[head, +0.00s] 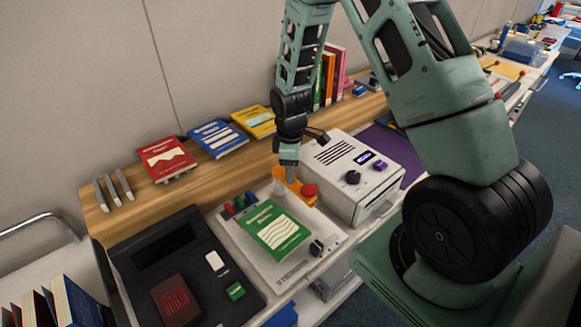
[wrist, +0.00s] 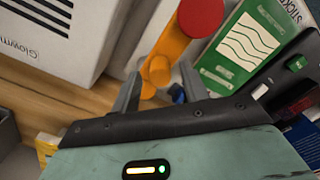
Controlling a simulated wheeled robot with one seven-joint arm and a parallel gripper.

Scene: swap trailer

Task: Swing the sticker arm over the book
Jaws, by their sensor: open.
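The sticker arm (head: 296,184) is orange with a red knob (head: 309,190) and stands at the back right of a pale sticker machine (head: 305,240). The green book (head: 276,231) lies on that machine, in front and left of the arm. My gripper (head: 289,168) points down at the sticker arm. In the wrist view my gripper (wrist: 160,84) is open, with the inner orange end of the sticker arm (wrist: 172,42) between or just beyond its fingers. Contact cannot be told.
A black station (head: 170,262) with a dark red book is on the left. Red, blue and yellow books line the wooden shelf (head: 205,165) behind.

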